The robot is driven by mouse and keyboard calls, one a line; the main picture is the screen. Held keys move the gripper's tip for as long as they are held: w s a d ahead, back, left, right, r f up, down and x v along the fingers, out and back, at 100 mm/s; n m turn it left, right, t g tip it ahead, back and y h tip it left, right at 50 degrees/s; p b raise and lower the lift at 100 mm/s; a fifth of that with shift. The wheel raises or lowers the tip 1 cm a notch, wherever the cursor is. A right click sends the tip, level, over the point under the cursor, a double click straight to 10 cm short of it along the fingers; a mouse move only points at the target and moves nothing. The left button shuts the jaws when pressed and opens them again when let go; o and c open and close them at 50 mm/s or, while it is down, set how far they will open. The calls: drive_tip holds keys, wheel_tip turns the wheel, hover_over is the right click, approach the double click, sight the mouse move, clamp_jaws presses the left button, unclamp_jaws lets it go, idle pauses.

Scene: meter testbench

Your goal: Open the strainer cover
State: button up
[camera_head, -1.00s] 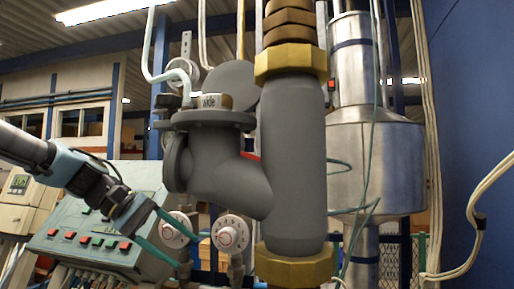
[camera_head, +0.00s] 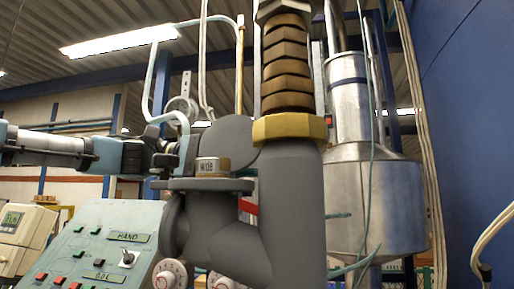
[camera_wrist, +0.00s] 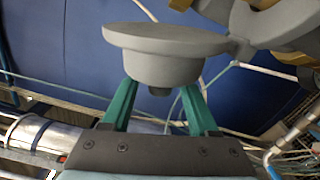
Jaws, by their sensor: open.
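The strainer body (camera_head: 288,215) is a thick grey vertical pipe with a grey side branch (camera_head: 220,238) and a flat flange on top. A brass ring (camera_head: 212,168) with a dark label sits on the flange. A round grey disc (camera_head: 231,142), likely the cover, stands upright behind the ring. A wide grey disc with a narrower cup (camera_wrist: 165,55) and a small dark nub shows in the wrist view, apparently the same part. My gripper (camera_wrist: 159,88) is open, its teal fingers on either side of the nub. Whether they touch it is unclear.
A brass hex nut (camera_head: 290,129) caps the pipe. A green control panel (camera_head: 95,245) stands at lower left, with dials beside it. A silver tank (camera_head: 375,205) and hanging cables are behind at right, before a blue wall (camera_head: 465,120).

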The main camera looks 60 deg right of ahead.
drive_tip(key=shift+x, duration=1.25)
drive_tip(key=shift+c, duration=0.3)
clamp_jaws()
